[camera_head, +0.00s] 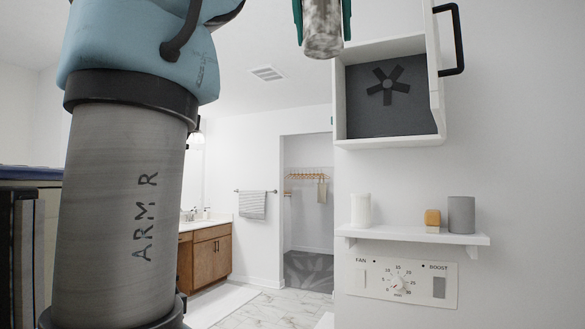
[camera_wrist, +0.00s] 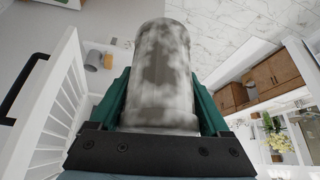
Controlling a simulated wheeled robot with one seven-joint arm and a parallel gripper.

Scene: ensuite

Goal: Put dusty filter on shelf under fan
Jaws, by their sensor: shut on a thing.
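The dusty filter (camera_head: 322,30) is a mottled grey-white cylinder at the top of the head view. My gripper (camera_head: 322,12) is shut on it, with green fingers on both sides. In the wrist view the filter (camera_wrist: 163,75) fills the middle between the fingers. The fan (camera_head: 388,86) is a dark bladed disc inside an open white wall box (camera_head: 390,142), to the right of and below my gripper. The shelf (camera_head: 415,236) is white and fixed to the wall below the fan box. The filter is in the air, well above the shelf.
The shelf bears a white cylinder (camera_head: 361,210), a small orange-yellow block (camera_head: 432,218) and a grey cylinder (camera_head: 461,214). The fan box's door (camera_head: 434,65) with a black handle (camera_head: 456,40) stands open. A control panel (camera_head: 403,282) is below the shelf. Bare shelf lies between the white cylinder and the block.

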